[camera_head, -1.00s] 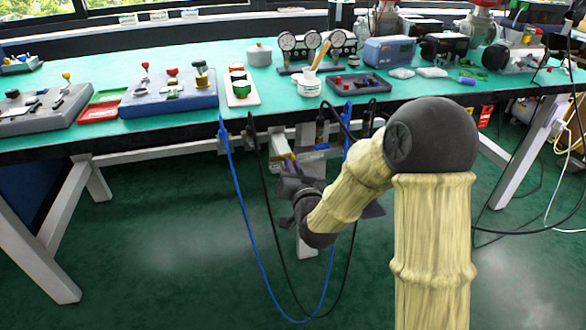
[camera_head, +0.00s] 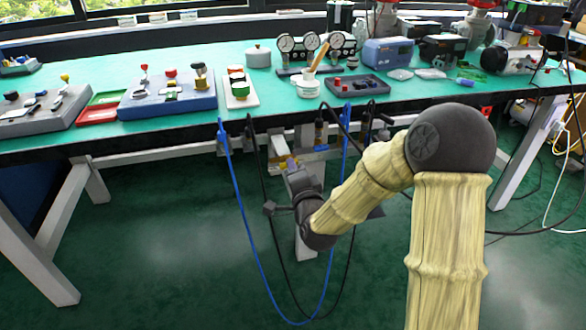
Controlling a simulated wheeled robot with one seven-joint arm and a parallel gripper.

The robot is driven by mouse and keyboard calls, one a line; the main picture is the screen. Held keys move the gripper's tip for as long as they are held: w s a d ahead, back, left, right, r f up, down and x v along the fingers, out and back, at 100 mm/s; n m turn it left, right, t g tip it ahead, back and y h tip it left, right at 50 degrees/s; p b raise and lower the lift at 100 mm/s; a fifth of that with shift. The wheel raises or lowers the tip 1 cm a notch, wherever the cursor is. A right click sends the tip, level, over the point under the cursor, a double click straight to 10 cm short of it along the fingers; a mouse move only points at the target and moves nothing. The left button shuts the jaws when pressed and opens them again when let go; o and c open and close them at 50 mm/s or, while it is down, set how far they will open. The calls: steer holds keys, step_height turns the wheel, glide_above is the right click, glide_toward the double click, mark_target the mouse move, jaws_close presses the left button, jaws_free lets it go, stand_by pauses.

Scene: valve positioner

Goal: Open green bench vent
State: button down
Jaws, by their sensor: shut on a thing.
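My gripper (camera_head: 288,165) is below the front edge of the green-topped bench (camera_head: 190,62), at a cluster of small fittings (camera_head: 320,148) with yellow parts. It is shut on a small fitting there, mostly hidden by the gripper itself. I cannot tell the colour of the held part, nor whether it is the green vent. A white block (camera_head: 240,98) with a green-and-red topped piece stands on the bench above and left of my gripper.
A blue cable (camera_head: 240,200) and a black cable (camera_head: 272,250) hang in loops close by my gripper. White bench legs (camera_head: 40,255) stand on the green floor. Gauges (camera_head: 287,44) and control boxes (camera_head: 165,95) stand on the bench. The floor at lower left is clear.

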steer(key=shift+d+f+m, duration=0.15)
steer(key=shift+m, duration=1.35)
steer(key=c, duration=1.5)
jaws_free()
